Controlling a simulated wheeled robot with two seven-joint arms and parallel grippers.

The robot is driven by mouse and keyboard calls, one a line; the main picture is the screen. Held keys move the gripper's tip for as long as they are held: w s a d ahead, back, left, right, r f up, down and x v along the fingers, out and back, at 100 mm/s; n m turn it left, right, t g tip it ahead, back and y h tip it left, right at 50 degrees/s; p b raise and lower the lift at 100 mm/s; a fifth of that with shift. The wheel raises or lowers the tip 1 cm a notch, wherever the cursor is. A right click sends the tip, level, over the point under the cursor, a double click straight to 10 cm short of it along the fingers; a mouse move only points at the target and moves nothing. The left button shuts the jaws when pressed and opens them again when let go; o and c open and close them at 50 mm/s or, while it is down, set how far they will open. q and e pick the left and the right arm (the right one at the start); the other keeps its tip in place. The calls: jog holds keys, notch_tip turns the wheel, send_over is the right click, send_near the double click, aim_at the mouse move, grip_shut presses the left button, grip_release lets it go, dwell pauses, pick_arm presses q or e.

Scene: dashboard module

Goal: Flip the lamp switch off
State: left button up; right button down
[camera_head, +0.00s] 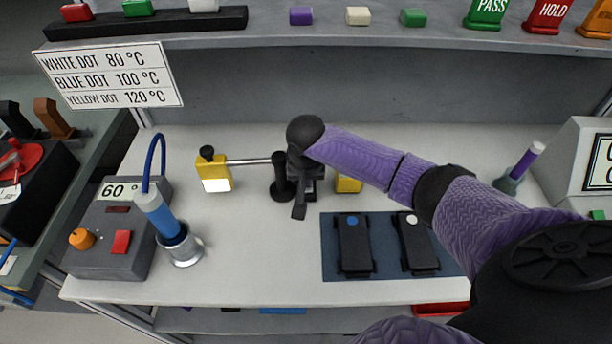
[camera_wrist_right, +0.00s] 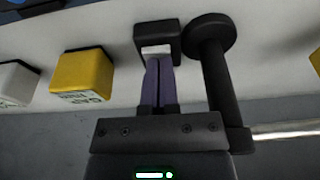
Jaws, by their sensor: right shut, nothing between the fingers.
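My right gripper (camera_wrist_right: 158,62) is shut and empty, with its purple fingers pointing down at a small black housing with a white face (camera_wrist_right: 157,48), which looks like the lamp switch. The fingertips overlap the white face in the right wrist view; whether they touch it I cannot tell. In the head view my right arm reaches in from the right, and its wrist hides most of the switch area. A black post with a round disc (camera_wrist_right: 207,36) stands close beside the fingers. My left gripper is not in view.
A metal rod (camera_head: 248,161) runs from a yellow block (camera_head: 213,172) toward the post. Another yellow block (camera_wrist_right: 82,70) stands on the other side. A blue mat (camera_head: 328,255) with two black devices, a soldering station (camera_head: 110,245) and a shelf (camera_head: 370,38) surround the spot.

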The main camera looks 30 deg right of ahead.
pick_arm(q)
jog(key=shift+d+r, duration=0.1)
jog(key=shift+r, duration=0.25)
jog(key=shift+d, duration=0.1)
pick_arm(e)
jog(key=shift+w+d+r, duration=0.2)
jog(key=shift+w+d, duration=0.15)
jog(key=shift+w, duration=0.25)
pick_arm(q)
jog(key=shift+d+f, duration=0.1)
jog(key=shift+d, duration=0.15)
